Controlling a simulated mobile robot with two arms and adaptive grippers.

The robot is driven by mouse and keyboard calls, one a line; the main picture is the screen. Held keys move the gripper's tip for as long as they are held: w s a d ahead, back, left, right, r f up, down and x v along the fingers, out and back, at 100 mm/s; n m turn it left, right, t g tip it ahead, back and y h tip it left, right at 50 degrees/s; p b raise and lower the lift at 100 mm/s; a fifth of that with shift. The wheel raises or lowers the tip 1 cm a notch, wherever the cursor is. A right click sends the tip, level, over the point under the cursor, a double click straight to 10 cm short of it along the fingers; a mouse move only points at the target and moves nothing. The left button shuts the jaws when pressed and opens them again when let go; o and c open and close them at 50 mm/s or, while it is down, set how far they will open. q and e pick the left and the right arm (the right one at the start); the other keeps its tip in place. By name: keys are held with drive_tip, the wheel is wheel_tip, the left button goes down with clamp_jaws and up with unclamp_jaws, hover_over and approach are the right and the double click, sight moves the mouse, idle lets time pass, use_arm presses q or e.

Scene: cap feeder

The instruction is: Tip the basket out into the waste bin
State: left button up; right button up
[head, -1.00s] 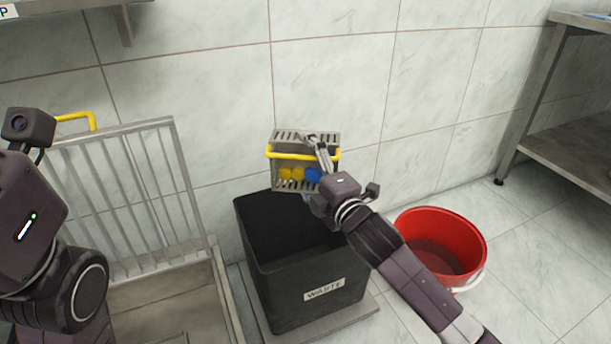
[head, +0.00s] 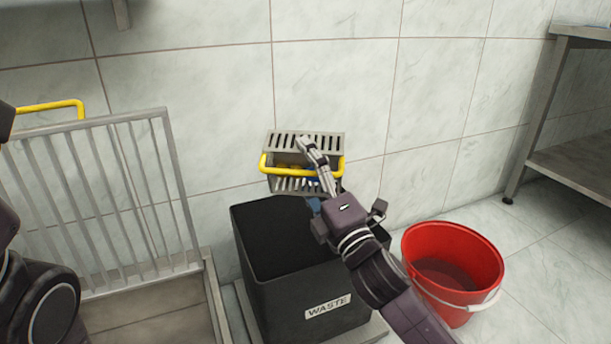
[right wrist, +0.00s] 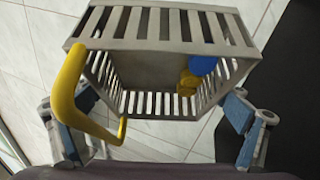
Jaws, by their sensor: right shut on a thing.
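The grey slotted basket (head: 305,141) with its yellow handle (head: 301,171) is in the air above the back of the black waste bin (head: 318,290), near the wall. My right gripper (head: 318,168) is shut on the basket, which also shows in the right wrist view (right wrist: 160,27). There it lies between the two fingers, with its open side facing the camera. A blue cap (right wrist: 202,65) and yellow caps (right wrist: 187,84) lie inside it. The bin is upright and its inside is dark. My left arm shows at the left edge; its gripper is out of view.
A red bucket (head: 453,242) stands on the floor to the right of the bin. A grey barred frame (head: 110,200) with a yellow handle (head: 50,106) stands to the left. A metal shelf (head: 580,165) is at the far right. The tiled wall is close behind the basket.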

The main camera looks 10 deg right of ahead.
drive_tip(key=shift+r, duration=0.1)
drive_tip(key=shift+f, duration=0.2)
drive_tip(key=shift+r, duration=0.8)
drive_tip(key=shift+f, duration=0.6)
